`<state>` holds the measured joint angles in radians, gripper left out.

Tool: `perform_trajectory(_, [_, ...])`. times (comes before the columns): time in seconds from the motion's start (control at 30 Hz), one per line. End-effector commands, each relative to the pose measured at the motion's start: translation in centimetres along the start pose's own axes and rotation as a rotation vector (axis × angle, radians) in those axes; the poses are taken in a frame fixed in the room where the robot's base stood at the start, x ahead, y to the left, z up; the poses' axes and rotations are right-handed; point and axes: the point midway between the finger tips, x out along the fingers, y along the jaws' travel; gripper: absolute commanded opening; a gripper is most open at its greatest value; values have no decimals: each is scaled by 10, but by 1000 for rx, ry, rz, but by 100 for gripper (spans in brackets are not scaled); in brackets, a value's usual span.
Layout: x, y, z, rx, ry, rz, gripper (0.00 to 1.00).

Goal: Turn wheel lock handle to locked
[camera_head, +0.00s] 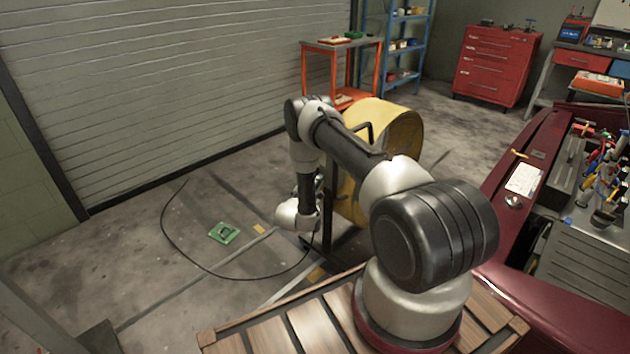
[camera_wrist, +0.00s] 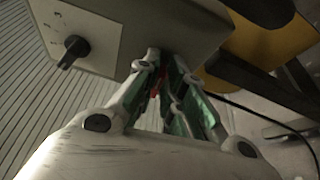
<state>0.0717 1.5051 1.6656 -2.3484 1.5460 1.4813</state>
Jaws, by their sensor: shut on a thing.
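In the wrist view my gripper (camera_wrist: 172,88) is closed around a small reddish thing (camera_wrist: 155,83) at the lower edge of a grey box. I take this to be the wheel lock handle; the fingers hide most of it, so I cannot tell its angle. The grey box (camera_wrist: 115,42) has a black rotary knob (camera_wrist: 73,51) with small marks around it on its face. The knob is left of my fingers and apart from them. In the head view my arm reaches down beside a yellow roller drum (camera_head: 403,128), and my fingers are hidden.
A black cable (camera_head: 190,255) loops over the floor near a green object (camera_head: 224,232). A red shelf stand (camera_head: 342,48) and a red tool cabinet (camera_head: 497,64) stand behind. A dark red car body (camera_head: 560,300) with tools is at right. Floor at left is mostly clear.

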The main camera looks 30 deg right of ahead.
Motion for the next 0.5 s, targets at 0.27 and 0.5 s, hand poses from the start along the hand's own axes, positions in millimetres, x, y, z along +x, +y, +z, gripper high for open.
perform_trajectory(0.27, [-1, -5, 0, 96, 0, 39, 0])
perform_trajectory(0.5, [-1, -6, 1, 123, -1, 48, 0])
